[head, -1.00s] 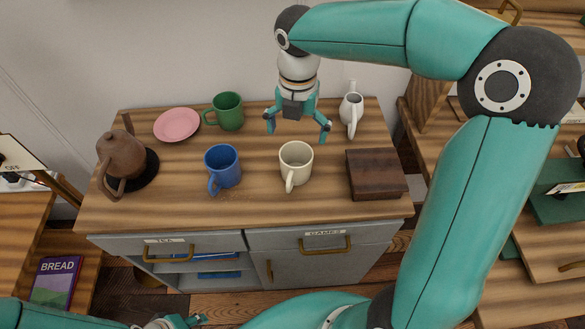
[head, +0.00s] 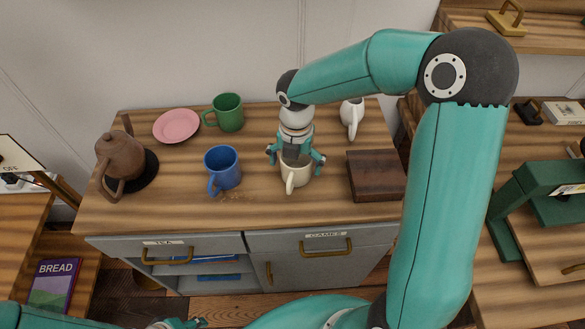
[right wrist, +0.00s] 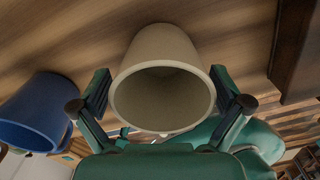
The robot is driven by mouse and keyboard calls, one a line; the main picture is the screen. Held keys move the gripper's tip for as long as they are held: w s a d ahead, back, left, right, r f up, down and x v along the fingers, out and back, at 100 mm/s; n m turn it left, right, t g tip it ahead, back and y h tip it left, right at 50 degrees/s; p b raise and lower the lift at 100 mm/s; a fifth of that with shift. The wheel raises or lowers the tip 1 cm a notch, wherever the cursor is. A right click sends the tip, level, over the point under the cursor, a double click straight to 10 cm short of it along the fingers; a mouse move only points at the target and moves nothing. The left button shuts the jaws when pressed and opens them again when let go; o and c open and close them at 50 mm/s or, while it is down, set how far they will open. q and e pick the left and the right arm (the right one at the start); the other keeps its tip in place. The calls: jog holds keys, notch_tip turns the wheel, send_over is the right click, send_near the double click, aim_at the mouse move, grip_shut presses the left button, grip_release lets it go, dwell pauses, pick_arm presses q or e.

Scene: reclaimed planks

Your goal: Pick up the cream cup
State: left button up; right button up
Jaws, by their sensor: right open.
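The cream cup (head: 298,180) stands upright on the wooden top of the grey cabinet, its handle toward the front. In the right wrist view the cream cup (right wrist: 163,75) shows its open mouth in the middle. My right gripper (head: 296,166) is open, pointing down at the cup, with a finger on each side of its rim. In the right wrist view my right gripper (right wrist: 168,105) has its two fingers beside the cup, with a small gap at each side. My left gripper (head: 180,323) shows only partly at the bottom edge, and its jaws are unclear.
A blue mug (head: 222,168) stands left of the cup and a dark wooden box (head: 376,176) right of it. A white jug (head: 352,114), green mug (head: 229,112), pink plate (head: 176,125) and brown teapot (head: 122,155) also stand on the top. The front strip is clear.

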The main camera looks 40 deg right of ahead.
jog(key=shift+c, duration=0.3)
jog(key=c, duration=1.2)
jog(key=shift+r, duration=0.1)
jog(key=shift+c, duration=0.2)
